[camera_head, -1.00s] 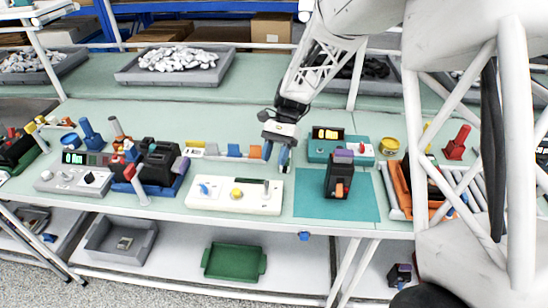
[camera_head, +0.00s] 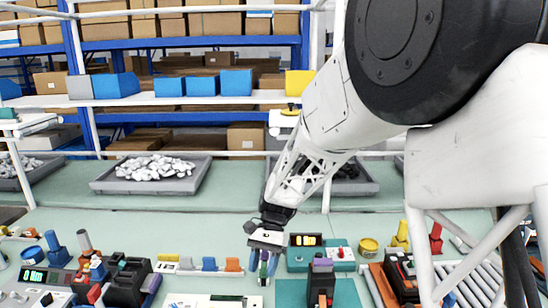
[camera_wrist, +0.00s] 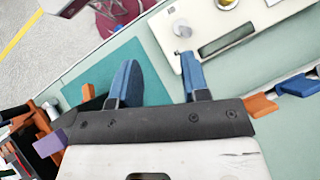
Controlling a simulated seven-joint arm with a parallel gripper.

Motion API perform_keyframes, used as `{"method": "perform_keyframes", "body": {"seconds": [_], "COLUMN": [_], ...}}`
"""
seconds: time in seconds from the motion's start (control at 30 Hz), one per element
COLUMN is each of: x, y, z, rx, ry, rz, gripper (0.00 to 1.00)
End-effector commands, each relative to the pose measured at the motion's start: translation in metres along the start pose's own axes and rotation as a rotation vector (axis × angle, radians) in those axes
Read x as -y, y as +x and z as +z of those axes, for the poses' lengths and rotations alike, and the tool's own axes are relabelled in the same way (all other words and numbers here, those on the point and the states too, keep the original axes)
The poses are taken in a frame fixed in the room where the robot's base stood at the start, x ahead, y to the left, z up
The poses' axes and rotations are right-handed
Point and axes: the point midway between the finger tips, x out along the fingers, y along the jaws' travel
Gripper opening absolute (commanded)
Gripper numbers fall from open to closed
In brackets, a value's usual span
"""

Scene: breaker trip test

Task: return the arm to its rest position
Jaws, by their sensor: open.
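My gripper (camera_head: 264,266) is above the bench in the head view, between the white panel and the teal mat, with my arm reaching down to it from the upper right. In the wrist view its two blue fingers (camera_wrist: 158,82) are spread apart with nothing between them. Below them are the teal mat (camera_wrist: 148,62) and the edge of the white panel (camera_wrist: 172,48). The black breaker (camera_head: 321,282) with a purple top stands on the teal mat, to the right of my gripper and apart from it.
A teal box with a lit display (camera_head: 305,240) stands behind the breaker. A yellow can (camera_head: 369,247) is to its right. A grey tray of white parts (camera_head: 150,174) sits at the back. Green bench surface (camera_head: 228,190) is clear behind.

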Motion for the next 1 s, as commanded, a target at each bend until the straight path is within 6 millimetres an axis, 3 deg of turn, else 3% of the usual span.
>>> {"method": "perform_keyframes", "body": {"seconds": [0.5,1.0], "x": [-0.1,-0.189], "y": [-0.026,-0.022], "z": [0.066,0.124], "rx": [-0.277,-0.553], "ry": [-0.122,-0.231], "rz": [-0.051,-0.049], "gripper": [0.42,0.42]}}
